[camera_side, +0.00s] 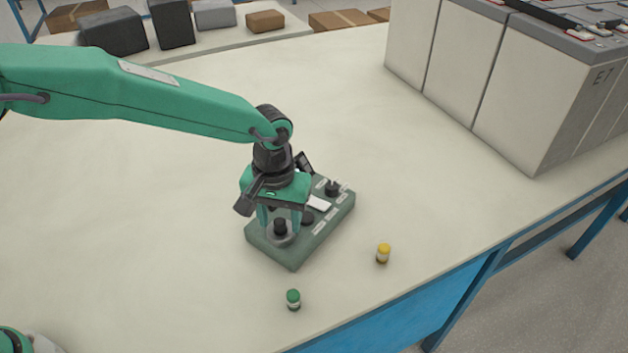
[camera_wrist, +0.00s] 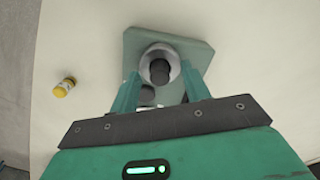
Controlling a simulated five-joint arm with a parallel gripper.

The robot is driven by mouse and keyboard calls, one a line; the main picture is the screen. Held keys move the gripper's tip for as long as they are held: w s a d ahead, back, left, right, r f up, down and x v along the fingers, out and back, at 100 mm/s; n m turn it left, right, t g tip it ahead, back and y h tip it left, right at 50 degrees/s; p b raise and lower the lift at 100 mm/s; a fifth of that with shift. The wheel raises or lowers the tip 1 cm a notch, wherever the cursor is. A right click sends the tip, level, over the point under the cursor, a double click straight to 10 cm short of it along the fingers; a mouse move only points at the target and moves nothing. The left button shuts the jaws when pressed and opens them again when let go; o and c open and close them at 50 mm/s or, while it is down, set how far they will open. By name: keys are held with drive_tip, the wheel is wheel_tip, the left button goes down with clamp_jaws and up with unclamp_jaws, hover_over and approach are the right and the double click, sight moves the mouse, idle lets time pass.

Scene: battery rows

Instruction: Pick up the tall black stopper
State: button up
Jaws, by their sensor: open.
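The tall black stopper (camera_side: 280,227) stands upright in a round pale collar at the near left end of a grey-green block (camera_side: 292,260). It also shows in the wrist view (camera_wrist: 160,71), seen from above, between and just beyond my fingertips. My gripper (camera_side: 279,218) points down over this end of the block, its green fingers on either side of the stopper. The fingers are open in the wrist view (camera_wrist: 160,85), with a gap to the stopper. I cannot tell whether either finger touches it. The block's other dark fittings are partly hidden behind my gripper.
A second dark fitting (camera_side: 333,188) stands at the block's far end. A green-capped vial (camera_side: 293,299) and a yellow-capped vial (camera_side: 383,253) stand on the pale table (camera_side: 180,240) near its front edge. Large battery cells (camera_side: 500,90) stand at the right. The table left of the block is clear.

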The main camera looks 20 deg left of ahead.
sight(280, 222)
clamp_jaws()
drive_tip(key=shift+r, duration=0.15)
drive_tip(key=shift+r, duration=0.5)
wheel_tip(280, 222, up, 3)
drive_tip(key=shift+s+d+r, duration=0.15)
drive_tip(key=s+d+r, duration=0.4)
drive_tip(key=s+r, duration=0.2)
drive_tip(key=s, duration=0.4)
drive_tip(key=shift+s+d+r, duration=0.2)
drive_tip(key=shift+d+r, duration=0.05)
drive_tip(key=shift+r, duration=0.25)
drive_tip(key=shift+r, duration=1.1)
